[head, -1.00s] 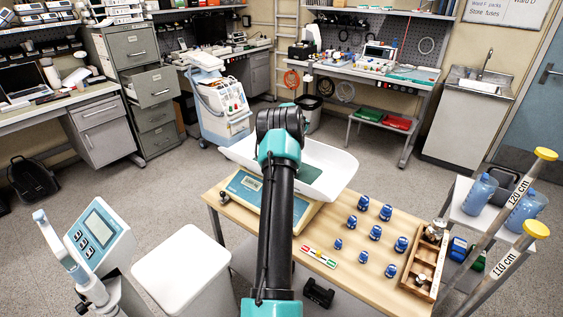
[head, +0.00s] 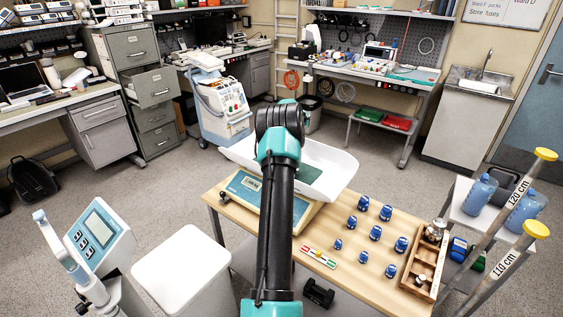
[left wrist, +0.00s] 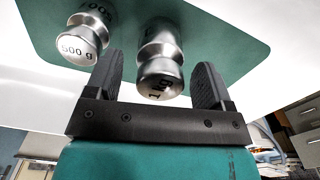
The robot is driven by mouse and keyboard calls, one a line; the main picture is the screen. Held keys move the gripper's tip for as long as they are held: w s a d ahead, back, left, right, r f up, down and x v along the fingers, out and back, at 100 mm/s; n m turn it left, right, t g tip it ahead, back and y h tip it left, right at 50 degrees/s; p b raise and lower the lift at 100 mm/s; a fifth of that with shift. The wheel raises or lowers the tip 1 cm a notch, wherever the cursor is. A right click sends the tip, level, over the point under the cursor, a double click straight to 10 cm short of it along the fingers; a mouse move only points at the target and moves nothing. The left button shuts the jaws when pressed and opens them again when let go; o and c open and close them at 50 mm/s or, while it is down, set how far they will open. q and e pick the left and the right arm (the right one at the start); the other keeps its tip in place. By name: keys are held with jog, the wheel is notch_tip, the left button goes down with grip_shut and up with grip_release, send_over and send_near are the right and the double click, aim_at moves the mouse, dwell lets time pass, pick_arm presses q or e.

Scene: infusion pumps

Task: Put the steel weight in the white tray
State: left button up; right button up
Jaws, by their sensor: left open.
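The white tray (head: 335,165) sits on top of a blue-and-cream scale (head: 258,197), with a green mat (left wrist: 228,48) on its floor. In the left wrist view a steel weight marked 1 kg (left wrist: 160,62) is at the mat. A second steel weight, marked 500 g (left wrist: 84,38), is to its left. My left gripper (left wrist: 159,68) is open, with one finger on each side of the 1 kg weight; I cannot tell whether they touch it. In the head view my arm hides the gripper and both of these weights.
A white stool (head: 180,272) stands at left. Two yellow-topped poles (head: 537,229) rise at right.

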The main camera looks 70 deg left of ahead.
pick_arm(q)
notch_tip(320, 180, up, 10)
jog(key=shift+f, duration=0.1)
dwell(0.6)
